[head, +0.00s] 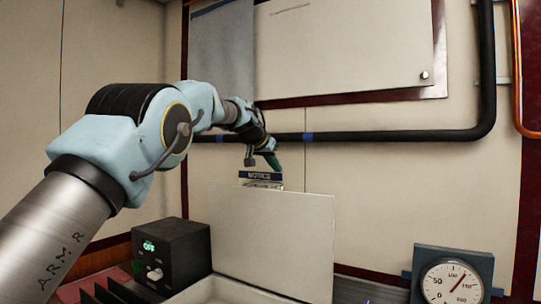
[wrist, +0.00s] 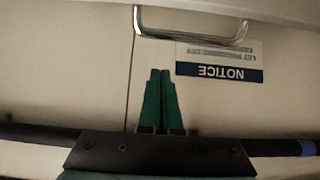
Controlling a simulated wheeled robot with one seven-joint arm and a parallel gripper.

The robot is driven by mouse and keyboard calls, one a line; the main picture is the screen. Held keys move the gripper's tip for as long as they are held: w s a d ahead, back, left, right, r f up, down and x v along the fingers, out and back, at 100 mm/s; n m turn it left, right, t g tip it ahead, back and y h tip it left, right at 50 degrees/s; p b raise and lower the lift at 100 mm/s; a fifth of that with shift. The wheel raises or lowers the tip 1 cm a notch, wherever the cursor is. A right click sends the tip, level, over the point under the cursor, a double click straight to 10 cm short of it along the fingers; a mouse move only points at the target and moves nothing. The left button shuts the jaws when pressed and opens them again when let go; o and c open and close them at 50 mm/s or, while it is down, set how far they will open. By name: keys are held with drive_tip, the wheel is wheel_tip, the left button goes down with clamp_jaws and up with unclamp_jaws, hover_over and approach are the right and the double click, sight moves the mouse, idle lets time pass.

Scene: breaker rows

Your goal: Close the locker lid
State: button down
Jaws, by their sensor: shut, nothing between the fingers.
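The locker lid (head: 270,240) is a pale flat panel standing upright in the head view, raised at the back of an open pale box (head: 235,291). My gripper (head: 273,163), with green fingers, is above and behind the lid's top edge, apart from it. In the wrist view my gripper's fingers (wrist: 160,72) are together and empty. A metal bar handle (wrist: 190,39) lies beyond the fingertips in that view, not touching them. The far face of the lid is hidden in the head view.
A notice label (head: 261,176) is on the wall behind the lid. A black pipe (head: 360,137) runs along the wall near my gripper. A black control box (head: 172,252) stands left of the lid, and a round gauge (head: 452,283) is at the right.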

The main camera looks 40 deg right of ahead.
drive_tip(key=shift+a+f+p, duration=0.2)
drive_tip(key=shift+f+p, duration=0.25)
drive_tip(key=shift+f, duration=0.4)
drive_tip(key=shift+a+f+p, duration=0.2)
drive_tip(key=shift+f+p, duration=0.25)
drive_tip(key=shift+f, duration=0.4)
drive_tip(key=shift+f, duration=0.1)
